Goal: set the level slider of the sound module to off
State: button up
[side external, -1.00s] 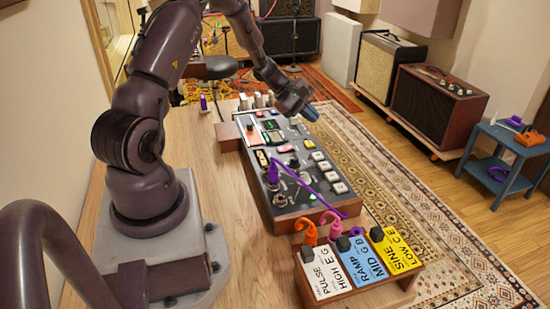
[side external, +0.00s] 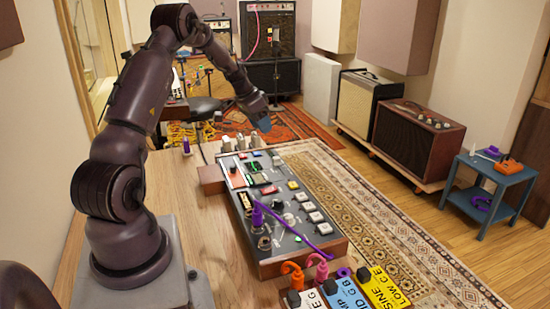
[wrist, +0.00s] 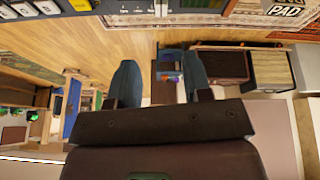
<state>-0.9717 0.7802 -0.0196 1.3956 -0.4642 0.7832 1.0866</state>
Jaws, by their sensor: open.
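The sound module (side external: 275,246) is a long dark panel in a wooden case on the wooden table, with knobs, pale buttons and a purple cable. Its far left part carries a strip with a red-orange patch (side external: 235,174); the level slider and its setting are too small to tell for sure. In the side view my gripper (side external: 260,112) is in the air above and beyond the module's far end, apart from it. In the wrist view my gripper (wrist: 161,82) has its two blue-grey fingers spread with nothing held between them. Part of the module's edge and buttons (wrist: 50,8) shows at the top.
White knobs (side external: 254,134) stand beyond the module. Amplifiers (side external: 418,142) and a small blue table (side external: 492,190) stand at the right. The air above the module is clear.

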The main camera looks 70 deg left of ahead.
aim_at(277, 158)
jog(key=w+f, duration=0.1)
jog(key=f, duration=0.3)
jog(key=w+f+m, duration=0.1)
jog(key=w+f, duration=0.1)
jog(key=f, duration=0.2)
jog(key=w+f+m, duration=0.1)
jog(key=f, duration=0.3)
jog(key=shift+w, duration=0.4)
